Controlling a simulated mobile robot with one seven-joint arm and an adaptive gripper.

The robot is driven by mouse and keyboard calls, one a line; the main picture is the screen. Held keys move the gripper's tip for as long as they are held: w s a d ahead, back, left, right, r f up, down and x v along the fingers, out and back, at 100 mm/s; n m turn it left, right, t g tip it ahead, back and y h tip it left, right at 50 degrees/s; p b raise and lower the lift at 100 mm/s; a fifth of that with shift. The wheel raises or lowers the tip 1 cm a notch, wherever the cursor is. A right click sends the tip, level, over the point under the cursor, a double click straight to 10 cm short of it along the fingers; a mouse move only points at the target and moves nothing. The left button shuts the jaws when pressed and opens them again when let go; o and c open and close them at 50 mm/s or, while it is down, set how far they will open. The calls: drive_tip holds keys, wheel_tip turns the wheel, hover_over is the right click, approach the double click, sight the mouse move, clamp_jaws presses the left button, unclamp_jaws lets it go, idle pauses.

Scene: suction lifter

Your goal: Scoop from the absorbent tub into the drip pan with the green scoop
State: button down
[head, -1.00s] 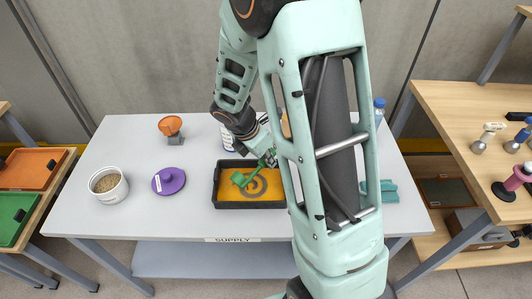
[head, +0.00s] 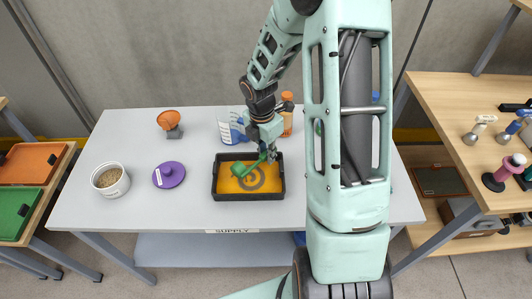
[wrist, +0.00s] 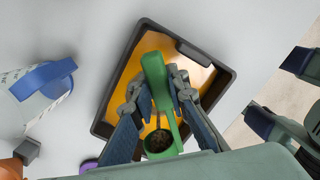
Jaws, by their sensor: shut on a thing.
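My gripper (head: 268,152) is shut on the green scoop (head: 243,169) and holds it over the drip pan (head: 226,198). In the wrist view the fingers (wrist: 160,84) close on the handle of the scoop (wrist: 154,68), and some dark brown material shows in its round bowl. The drip pan (wrist: 140,38) is a black tray with a yellow-orange floor and a darker ring mark. I cannot tell whether the scoop touches the pan. The absorbent tub (head: 122,186), white and round with brown granules in it, stands open at the left of the table.
A purple lid (head: 168,175) lies between tub and pan. Behind stand an orange cup-shaped thing on a grey base (head: 170,122), a blue and white item (head: 232,130) and an orange bottle (head: 287,116). The table's front left is clear. My arm hides part of its right side.

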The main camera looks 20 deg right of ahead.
drive_tip(key=shift+w+d+f+g+y, duration=0.1)
drive_tip(key=shift+f+g+y, duration=0.65)
drive_tip(key=shift+y, duration=0.6)
drive_tip(key=shift+d+f+g+y, duration=0.1)
drive_tip(key=shift+f+g+y, duration=0.65)
drive_tip(key=shift+y, duration=0.6)
